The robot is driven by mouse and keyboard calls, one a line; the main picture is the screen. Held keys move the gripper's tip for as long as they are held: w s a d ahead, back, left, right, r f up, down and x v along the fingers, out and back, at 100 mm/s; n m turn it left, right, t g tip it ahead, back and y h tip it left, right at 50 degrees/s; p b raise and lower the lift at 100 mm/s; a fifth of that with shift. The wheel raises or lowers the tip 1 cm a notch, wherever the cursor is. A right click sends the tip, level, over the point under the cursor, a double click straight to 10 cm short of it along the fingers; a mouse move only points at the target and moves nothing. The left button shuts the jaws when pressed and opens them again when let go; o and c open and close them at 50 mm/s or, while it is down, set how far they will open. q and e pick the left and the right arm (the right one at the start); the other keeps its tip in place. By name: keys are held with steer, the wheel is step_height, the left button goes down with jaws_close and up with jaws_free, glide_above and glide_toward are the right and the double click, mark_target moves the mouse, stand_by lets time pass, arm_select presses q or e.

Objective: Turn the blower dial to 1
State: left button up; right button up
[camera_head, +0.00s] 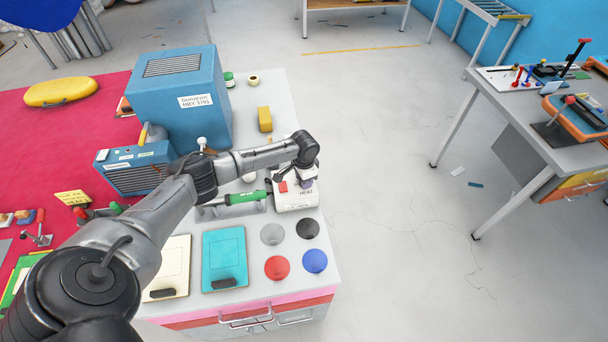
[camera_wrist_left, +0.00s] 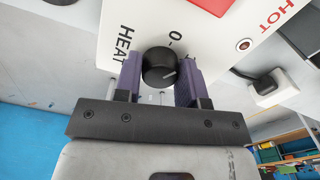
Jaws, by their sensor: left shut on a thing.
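In the left wrist view, a 0 is printed above the dial on the box face (camera_wrist_left: 150,18); other scale marks are hidden. My left gripper (camera_wrist_left: 160,72) has its purple fingers on both sides of the dial and is shut on it. In the head view my left gripper (camera_head: 305,181) is over the box and hides the dial. A red switch (camera_head: 283,187) shows on the box. My right gripper is not in view.
A green-handled tool (camera_head: 246,197) lies beside the box. Large (camera_head: 176,95) and small (camera_head: 136,168) blue vented units stand behind my arm. Coloured discs (camera_head: 276,267) and a teal board (camera_head: 224,257) lie in front. Floor to the right is mostly clear.

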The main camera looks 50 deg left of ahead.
arm_select(q)
steer(key=m+p, duration=0.1)
steer(key=m, duration=0.2)
steer(key=shift+m, duration=1.3)
steer(key=o, duration=0.9)
steer(key=shift+r, duration=0.1)
steer(key=shift+r+p, duration=0.7)
steer(key=shift+r, duration=6.15)
